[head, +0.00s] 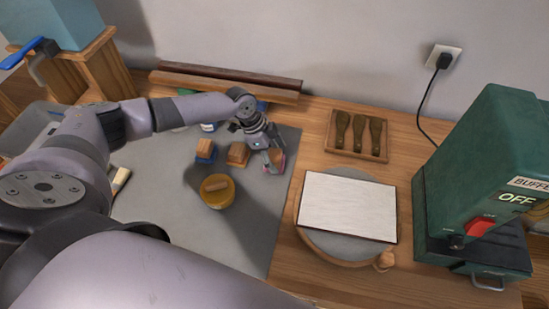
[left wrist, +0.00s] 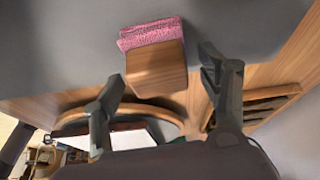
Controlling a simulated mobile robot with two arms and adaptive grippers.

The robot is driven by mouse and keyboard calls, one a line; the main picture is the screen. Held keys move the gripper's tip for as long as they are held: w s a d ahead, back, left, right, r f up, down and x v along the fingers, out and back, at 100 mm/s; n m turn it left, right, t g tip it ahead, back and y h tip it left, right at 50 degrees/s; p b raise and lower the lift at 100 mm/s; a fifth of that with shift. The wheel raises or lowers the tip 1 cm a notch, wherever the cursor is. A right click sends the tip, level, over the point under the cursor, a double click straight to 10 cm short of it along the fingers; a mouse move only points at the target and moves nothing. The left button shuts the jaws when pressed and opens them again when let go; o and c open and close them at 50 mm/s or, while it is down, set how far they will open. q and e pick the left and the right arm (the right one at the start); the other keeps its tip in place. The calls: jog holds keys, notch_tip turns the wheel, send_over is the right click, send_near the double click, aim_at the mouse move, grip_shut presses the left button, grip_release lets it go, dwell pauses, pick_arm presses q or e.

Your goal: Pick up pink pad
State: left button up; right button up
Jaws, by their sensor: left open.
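The pink pad (left wrist: 150,34) is a rough pink layer on a wooden block. It lies on the grey mat in the left wrist view. The block faces my left gripper (left wrist: 162,68), which is open with one finger to each side of the wood. Whether the fingers touch it cannot be told. In the head view, my left gripper (head: 267,153) is at the pink pad (head: 279,162) near the mat's right edge, and partly hides it. My right gripper is not in view.
On the grey mat (head: 240,245) stand a blue-based block (head: 204,150), a brown block (head: 238,154) and a yellow tub (head: 217,191). To the right are a white board (head: 348,206) on a round stand, a tool tray (head: 357,136) and a green buffer machine (head: 480,170).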

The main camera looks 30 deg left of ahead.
pick_arm(q)
jog(key=c, duration=1.2)
